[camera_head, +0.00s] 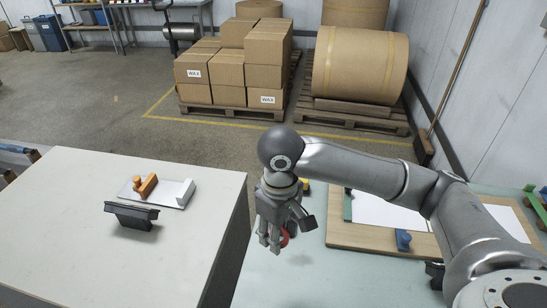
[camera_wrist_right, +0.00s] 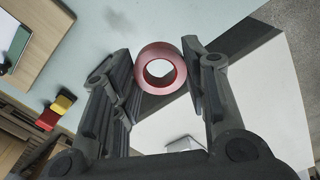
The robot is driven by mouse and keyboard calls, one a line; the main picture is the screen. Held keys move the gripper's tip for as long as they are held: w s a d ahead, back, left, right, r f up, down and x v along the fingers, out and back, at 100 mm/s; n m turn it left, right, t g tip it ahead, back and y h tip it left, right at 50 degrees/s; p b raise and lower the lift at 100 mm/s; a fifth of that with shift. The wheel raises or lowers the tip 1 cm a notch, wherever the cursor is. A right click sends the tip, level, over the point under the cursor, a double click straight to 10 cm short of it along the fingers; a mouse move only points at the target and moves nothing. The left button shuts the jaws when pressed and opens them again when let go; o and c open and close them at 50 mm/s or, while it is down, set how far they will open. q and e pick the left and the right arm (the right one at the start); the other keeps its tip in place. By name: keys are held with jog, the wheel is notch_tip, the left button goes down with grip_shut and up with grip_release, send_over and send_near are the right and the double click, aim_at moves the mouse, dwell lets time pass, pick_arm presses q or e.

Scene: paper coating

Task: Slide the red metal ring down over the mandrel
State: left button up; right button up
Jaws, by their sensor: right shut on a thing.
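The red metal ring (camera_wrist_right: 148,82) is held between the fingertips of my right gripper (camera_head: 273,240), its round hole facing the wrist camera. The gripper hangs downward over the pale green table, close to the side of the light-topped bench. I cannot make out the mandrel in either view. My left gripper is not in view.
The light-topped bench (camera_head: 70,225) carries a metal plate (camera_head: 171,198) with an orange-handled tool (camera_head: 146,186), and a dark bracket (camera_head: 131,215). A wooden board (camera_head: 340,237) with white sheets lies right of my gripper. A red-and-yellow object (camera_wrist_right: 57,112) shows in the wrist view.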

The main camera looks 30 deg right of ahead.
jog(key=w+d+r+n+p, duration=0.1)
jog(key=w+d+n+p, duration=0.1)
jog(key=w+n, duration=0.3)
jog(key=w+d+r+n+p, duration=0.1)
jog(key=w+d+n+p, duration=0.2)
jog(key=n, duration=0.8)
jog(key=w+d+r+n+p, duration=0.1)
jog(key=w+d+n+p, duration=0.2)
jog(key=w+n+p, duration=0.3)
jog(key=w+n, duration=0.2)
jog(key=shift+d+r+n, duration=0.25)
jog(key=shift+n, duration=0.15)
jog(key=shift+f, duration=0.15)
jog(key=shift+f+b, duration=1.1)
jog(key=shift+f, duration=1.7)
jog(key=shift+s+p, duration=0.1)
jog(key=shift+p, duration=0.85)
jog(key=shift+f+b, duration=1.15)
jog(key=shift+f, duration=0.9)
jog(key=o, duration=1.1)
